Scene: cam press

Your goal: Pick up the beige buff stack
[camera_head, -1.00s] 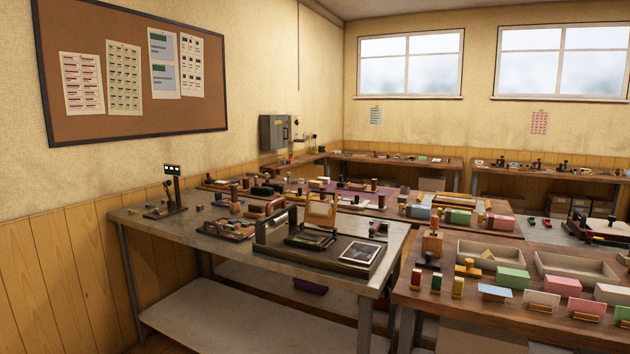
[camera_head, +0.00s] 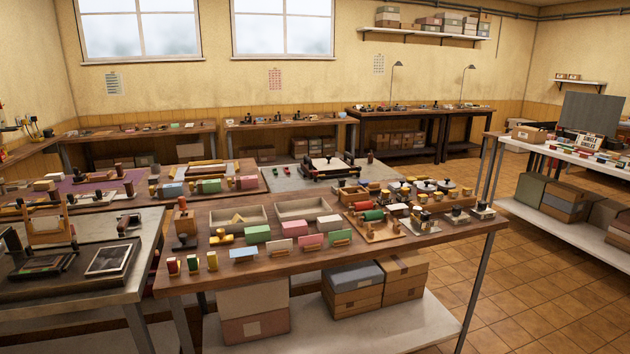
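A pale cream-beige block (camera_head: 328,223), which looks like the beige buff stack, sits on the wooden table (camera_head: 400,246) in the middle. It is at the right end of a row with a pink stack (camera_head: 294,228) and a green stack (camera_head: 257,233). Thin cards in holders stand in front of the row: blue (camera_head: 243,253), cream (camera_head: 280,246), pink (camera_head: 311,241) and green (camera_head: 340,237). Neither of my grippers shows in the head view.
Two shallow trays (camera_head: 236,219) lie behind the stacks. Stamps and a red roller (camera_head: 372,215) crowd the table's right part. A metal-topped table (camera_head: 120,285) with press gear stands at the left. Tiled floor (camera_head: 545,290) is open at the right.

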